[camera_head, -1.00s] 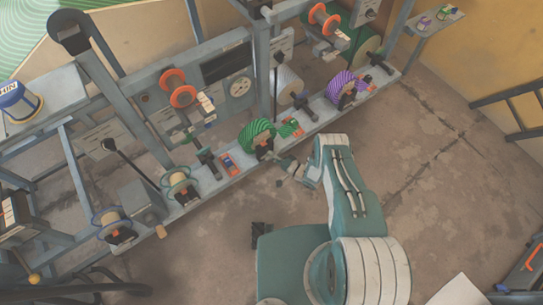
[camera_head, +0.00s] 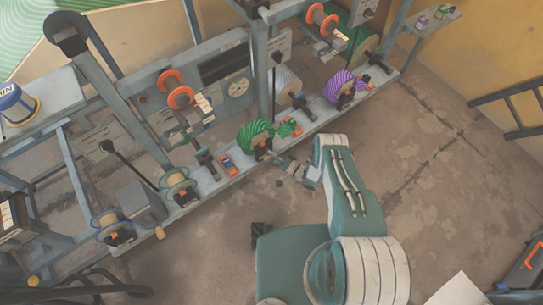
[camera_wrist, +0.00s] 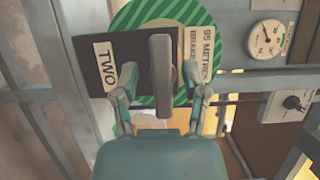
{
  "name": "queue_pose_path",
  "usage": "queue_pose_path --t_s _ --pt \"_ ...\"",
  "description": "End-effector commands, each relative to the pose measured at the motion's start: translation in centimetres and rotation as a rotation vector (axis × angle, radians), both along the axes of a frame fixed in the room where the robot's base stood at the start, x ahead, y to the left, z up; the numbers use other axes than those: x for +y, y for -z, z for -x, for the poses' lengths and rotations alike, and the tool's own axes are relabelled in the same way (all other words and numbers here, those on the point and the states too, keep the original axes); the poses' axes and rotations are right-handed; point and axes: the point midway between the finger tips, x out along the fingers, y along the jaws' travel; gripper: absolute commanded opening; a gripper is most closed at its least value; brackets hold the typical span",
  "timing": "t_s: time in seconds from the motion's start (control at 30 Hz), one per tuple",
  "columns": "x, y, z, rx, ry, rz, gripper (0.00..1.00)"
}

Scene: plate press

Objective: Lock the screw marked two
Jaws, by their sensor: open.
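The screw marked two has a grey upright bar-shaped handle (camera_wrist: 161,62), seen in the wrist view against a dark plate (camera_wrist: 128,48) with a "TWO" label (camera_wrist: 105,66). A green striped spool (camera_wrist: 150,13) is behind the plate; this spool also shows in the head view (camera_head: 251,134). My gripper (camera_wrist: 161,82) is open, with one finger on each side of the handle and gaps visible between. In the head view, my gripper (camera_head: 276,159) is right by the dark-and-orange piece in front of the green spool. The handle itself is too small to make out there.
A grey rail (camera_head: 205,181) carries several other spools and clamps, including a purple spool (camera_head: 338,86) to the right. A round gauge (camera_wrist: 269,37) and a knob (camera_wrist: 292,102) are on the frame at the right. The floor (camera_head: 440,170) right of my arm is clear.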

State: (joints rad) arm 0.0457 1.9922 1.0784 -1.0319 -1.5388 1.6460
Motion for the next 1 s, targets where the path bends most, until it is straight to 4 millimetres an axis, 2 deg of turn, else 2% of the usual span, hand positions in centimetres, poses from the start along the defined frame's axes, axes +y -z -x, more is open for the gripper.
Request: queue_pose_path --t_s 0.17,0.4,0.6,0.77,1.0 --pt "-2.1 0.1 1.2 0.002 0.006 0.0 0.57" --pt "-6.4 0.1 4.0 0.003 0.009 -0.001 0.57" --pt "-9.1 0.2 5.7 0.004 0.007 0.0 0.57" --pt "-10.0 0.2 6.4 0.003 0.005 0.001 0.57" --pt "-10.0 0.2 6.5 0.003 0.003 0.001 0.57"
